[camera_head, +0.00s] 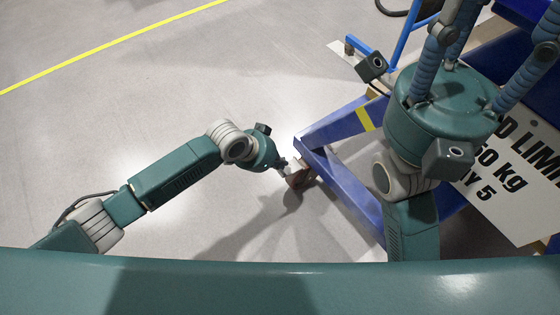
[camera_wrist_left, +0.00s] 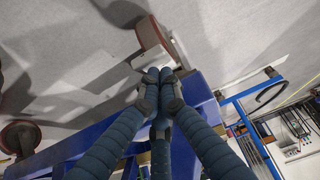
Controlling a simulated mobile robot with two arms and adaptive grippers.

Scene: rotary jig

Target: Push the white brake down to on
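In the left wrist view, a caster (camera_wrist_left: 153,35) with a reddish-brown wheel stands at the blue frame's corner. A small pale part (camera_wrist_left: 138,62), apparently the white brake, juts out at its side, partly hidden by my fingers. My left gripper (camera_wrist_left: 160,76) has its fingertips drawn together right beside this part, with nothing visible between them. I cannot tell whether they touch it. In the head view my left gripper (camera_head: 284,165) is low by the caster (camera_head: 297,176). My right gripper (camera_head: 490,38) is close to the camera, its ribbed fingers spread, tips cut off by the frame.
The blue frame (camera_head: 345,183) of the jig runs right from the caster, with a white load-limit sign (camera_head: 520,165) beyond. A light blue handle (camera_head: 403,38) rises at the back. Another caster (camera_wrist_left: 20,137) is at the left wrist view's left. Grey floor to the left is clear.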

